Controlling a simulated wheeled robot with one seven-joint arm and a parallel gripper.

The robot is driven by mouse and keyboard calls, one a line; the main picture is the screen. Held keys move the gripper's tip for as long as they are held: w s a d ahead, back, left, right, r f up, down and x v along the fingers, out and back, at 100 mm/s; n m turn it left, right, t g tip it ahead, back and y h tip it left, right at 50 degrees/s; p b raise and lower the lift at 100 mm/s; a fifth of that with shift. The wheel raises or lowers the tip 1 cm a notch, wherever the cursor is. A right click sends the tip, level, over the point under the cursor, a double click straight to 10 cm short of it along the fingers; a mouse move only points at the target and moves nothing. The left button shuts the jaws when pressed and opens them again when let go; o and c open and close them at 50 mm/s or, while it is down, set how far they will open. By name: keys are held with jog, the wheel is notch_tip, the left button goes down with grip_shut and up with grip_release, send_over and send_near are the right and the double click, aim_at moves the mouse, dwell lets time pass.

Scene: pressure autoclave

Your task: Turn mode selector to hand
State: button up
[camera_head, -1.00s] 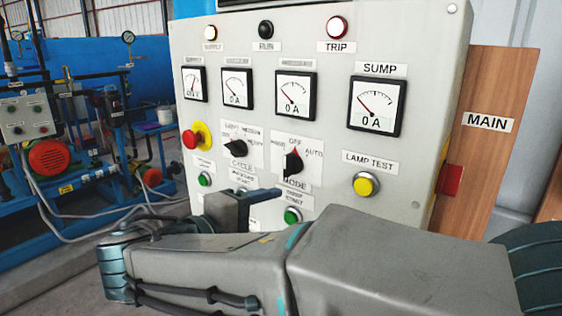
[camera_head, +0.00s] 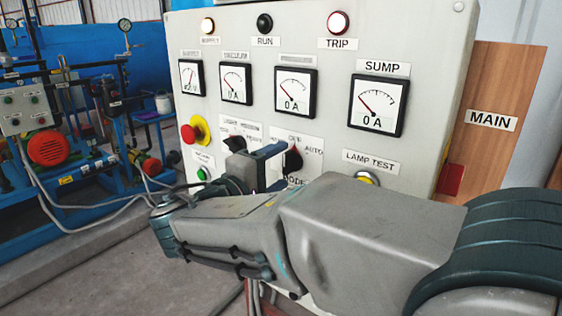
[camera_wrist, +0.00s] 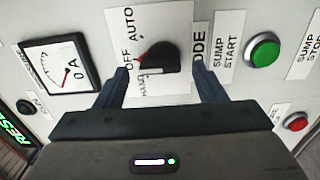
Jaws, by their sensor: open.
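The mode selector is a black knob with a red pointer mark. In the head view the knob (camera_head: 294,159) shows partly behind my gripper, under the OFF and AUTO lettering. In the wrist view the knob (camera_wrist: 162,57) lies between my two fingers, and its red mark points to OFF; HAND and AUTO are lettered on either side. My gripper (camera_head: 279,167) is open in front of the panel, and its fingers (camera_wrist: 162,76) stand on both sides of the knob in the wrist view. I cannot tell if either finger touches it.
Close by in the wrist view are a green sump start button (camera_wrist: 263,50), a red button (camera_wrist: 296,122) and a gauge (camera_wrist: 60,66). My forearm covers the panel's lower part.

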jog(key=shift+x, duration=0.8)
jog(key=c, duration=1)
jog(key=shift+n+p, duration=0.3)
jog(key=shift+n, duration=0.1)
jog(key=n+p, duration=0.2)
jog(key=n, duration=0.2)
jog(key=shift+n, duration=0.4)
jog(key=n+p, duration=0.2)
jog(key=n, duration=0.2)
jog(key=shift+a+p, duration=0.1)
jog(key=shift+p, duration=0.2)
jog(key=shift+f+n, duration=0.15)
jog(key=shift+n, duration=0.15)
